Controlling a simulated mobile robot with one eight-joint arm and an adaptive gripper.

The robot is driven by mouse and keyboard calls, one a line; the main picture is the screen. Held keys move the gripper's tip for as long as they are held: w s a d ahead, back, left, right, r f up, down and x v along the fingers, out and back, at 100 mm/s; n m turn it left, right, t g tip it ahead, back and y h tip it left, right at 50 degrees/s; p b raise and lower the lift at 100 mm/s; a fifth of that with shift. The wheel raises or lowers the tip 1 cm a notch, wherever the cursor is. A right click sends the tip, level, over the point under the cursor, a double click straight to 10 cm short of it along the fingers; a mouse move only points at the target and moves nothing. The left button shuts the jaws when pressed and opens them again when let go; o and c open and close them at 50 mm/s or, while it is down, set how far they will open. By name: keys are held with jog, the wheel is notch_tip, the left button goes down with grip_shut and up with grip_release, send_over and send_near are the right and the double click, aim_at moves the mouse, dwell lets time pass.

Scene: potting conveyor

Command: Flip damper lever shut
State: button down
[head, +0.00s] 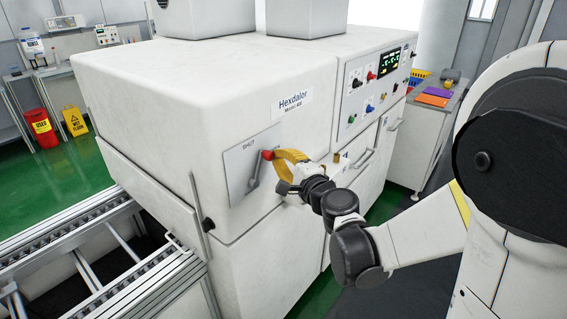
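The damper lever (259,169) is on a grey plate (238,162) on the front of the white Hexdalor machine (200,101). Its red knob (267,155) points up and to the right from the pivot. The plate's upper left reads "SHUT"; the lever leans away from that word. My gripper (276,157), with yellow fingers, comes in from the right and is right at the red knob. The fingers partly overlap each other in this view, so I cannot tell whether they grip the knob or only touch it.
A roller conveyor (110,263) runs into the machine at lower left. A control panel (372,85) with knobs and a display is right of the lever. A red bin (41,129) and yellow wet-floor sign (75,121) stand at far left. A side table holds coloured trays (432,100).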

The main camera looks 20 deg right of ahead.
aim_at(271, 156)
jog(key=shift+s+a+r, duration=0.4)
jog(key=shift+a, duration=0.2)
jog(key=shift+s+a+r, duration=0.35)
jog(key=shift+s+a, duration=0.05)
jog(key=shift+a, duration=0.15)
